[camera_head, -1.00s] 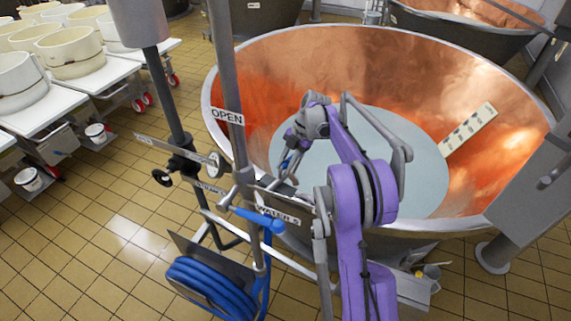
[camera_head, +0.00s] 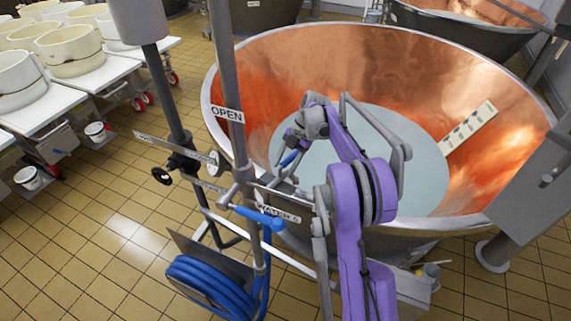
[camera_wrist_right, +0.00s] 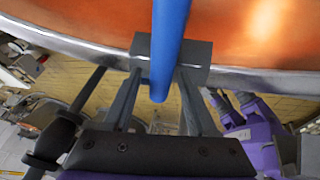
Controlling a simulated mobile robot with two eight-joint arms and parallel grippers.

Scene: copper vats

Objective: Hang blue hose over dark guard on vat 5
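Vat 5 is a large copper bowl with a steel rim (camera_head: 330,30) and pale liquid inside. My right gripper (camera_head: 291,161) is over the near left side of its opening. In the right wrist view my right gripper (camera_wrist_right: 168,68) has its fingers closed around a straight blue hose piece (camera_wrist_right: 171,25). The held blue piece also shows small in the head view (camera_head: 290,158). A blue hose coil (camera_head: 205,287) hangs low at a post, against a dark plate (camera_head: 190,243). I cannot tell for certain whether that plate is the dark guard. My left gripper is not visible.
A grey post with an OPEN sign (camera_head: 227,114) and a blue-handled valve (camera_head: 258,217) stands close left of the vat. A measuring strip (camera_head: 468,128) leans on the inner copper wall. White tables (camera_head: 95,75) with tubs stand far left. Tiled floor (camera_head: 95,210) between is clear.

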